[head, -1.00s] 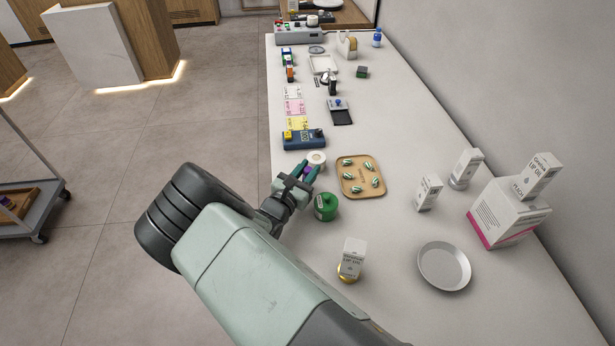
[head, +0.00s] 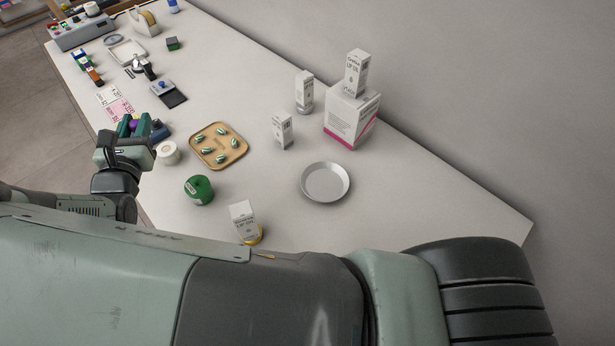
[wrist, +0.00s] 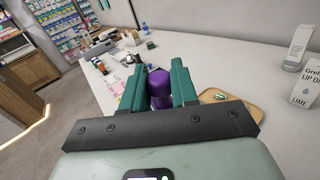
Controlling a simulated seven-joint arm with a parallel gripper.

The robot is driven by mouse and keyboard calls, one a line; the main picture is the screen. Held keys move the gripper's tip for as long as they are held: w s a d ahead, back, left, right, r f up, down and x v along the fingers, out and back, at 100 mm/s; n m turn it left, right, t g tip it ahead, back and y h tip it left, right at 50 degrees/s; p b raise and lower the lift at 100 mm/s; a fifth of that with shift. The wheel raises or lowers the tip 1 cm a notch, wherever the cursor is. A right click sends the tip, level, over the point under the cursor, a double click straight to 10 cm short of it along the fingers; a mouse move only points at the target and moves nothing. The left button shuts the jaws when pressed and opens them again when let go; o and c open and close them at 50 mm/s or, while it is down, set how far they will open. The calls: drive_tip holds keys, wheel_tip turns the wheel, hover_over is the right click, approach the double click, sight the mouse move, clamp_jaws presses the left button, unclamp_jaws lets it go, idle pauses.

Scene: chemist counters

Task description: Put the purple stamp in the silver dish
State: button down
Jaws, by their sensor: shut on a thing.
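The purple stamp (wrist: 160,91) is between the two green fingers of my gripper (wrist: 160,88) in the wrist view, and the fingers are shut on it. In the head view my gripper (head: 137,126) is at the left edge of the counter, above the surface, with a bit of the purple stamp (head: 133,124) showing between the fingers. The silver dish (head: 325,182) is a round, shallow, empty plate on the counter, to the right of my gripper and well apart from it.
Between gripper and dish stand a white roll (head: 168,153), a wooden tray (head: 241,153) of striped capsules, a green jar (head: 199,190) and a lip oil box (head: 242,219). Behind the dish are small boxes (head: 283,130) and a larger box (head: 350,118). Counter right of the dish is clear.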

drive_tip(key=shift+r, duration=0.85)
drive_tip(key=w+d+f+m+h, duration=0.1)
drive_tip(key=d+m+h, duration=0.15)
drive_tip(key=d, duration=0.65)
drive_tip(key=w+d+f+m+h, duration=0.1)
drive_tip(key=d+h, duration=0.2)
drive_tip(key=d, duration=0.5)
drive_tip(key=r+m+g+h, duration=0.1)
drive_tip(key=m+g+h, duration=0.15)
drive_tip(key=h, duration=0.25)
hover_over(316, 192)
drive_tip(key=shift+t, duration=0.35)
wheel_tip(316, 192, down, 14)
drive_tip(key=shift+f, duration=0.15)
drive_tip(key=shift+f, duration=0.45)
drive_tip(key=c, duration=0.9)
unclamp_jaws()
drive_tip(key=shift+o, duration=0.2)
